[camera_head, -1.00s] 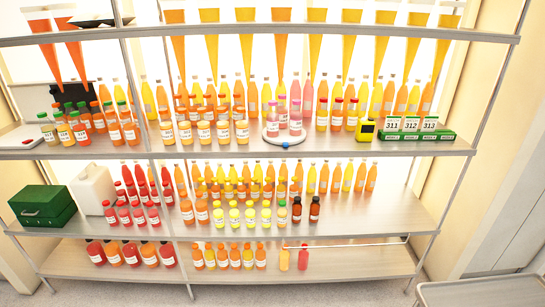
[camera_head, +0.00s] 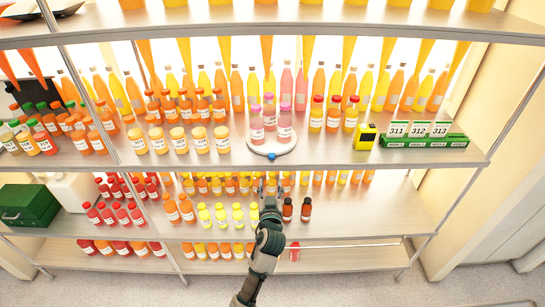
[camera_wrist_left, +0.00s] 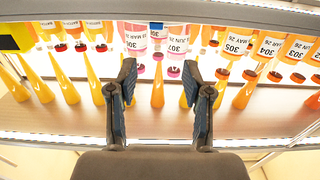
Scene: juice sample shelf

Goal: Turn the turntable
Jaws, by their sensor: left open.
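The turntable (camera_head: 258,148) is a white round disc on the upper-middle shelf. A small blue knob (camera_head: 271,156) sits at its front edge, and pink-capped bottles (camera_head: 270,118) stand on the disc. My left gripper (camera_head: 270,188) shows below and in front of that shelf's edge, under the knob, apart from the turntable. In the left wrist view, the left gripper (camera_wrist_left: 162,70) is open with nothing between its fingers. That view is upside down. Pink-capped bottles (camera_wrist_left: 157,35) show beyond the fingers; the disc cannot be made out there. My right gripper is not in view.
Dark bottles (camera_head: 306,208) stand on the lower shelf near my left arm. The shelf front right of the turntable is partly clear.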

